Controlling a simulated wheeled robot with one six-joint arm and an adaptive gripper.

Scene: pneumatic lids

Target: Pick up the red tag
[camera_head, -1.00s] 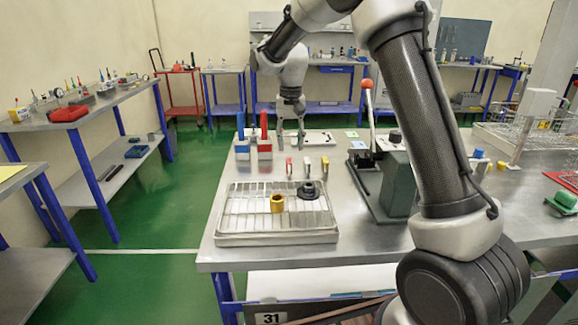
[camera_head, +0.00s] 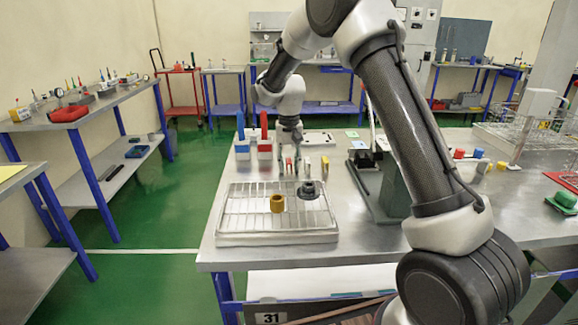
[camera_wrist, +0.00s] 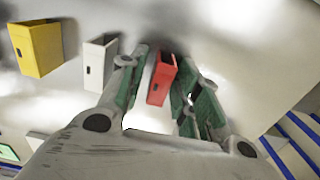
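The red tag (camera_wrist: 161,80) stands between the two green-padded fingers of my gripper (camera_wrist: 163,88) in the wrist view. The fingers are spread, one on each side of it, with a small gap showing on the left. In the head view the red tag (camera_head: 289,166) is small and partly hidden by my gripper (camera_head: 290,160), which is low over the table. A white tag (camera_wrist: 97,62) stands just left of the fingers in the wrist view. A yellow tag (camera_wrist: 38,48) stands farther left.
A wire tray (camera_head: 237,222) holds a yellow ring (camera_head: 277,203) and a dark round part (camera_head: 308,190) in front. Red (camera_head: 264,135) and blue (camera_head: 241,135) upright pieces in white blocks stand close to my gripper. A green lever press (camera_head: 392,190) stands to the right.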

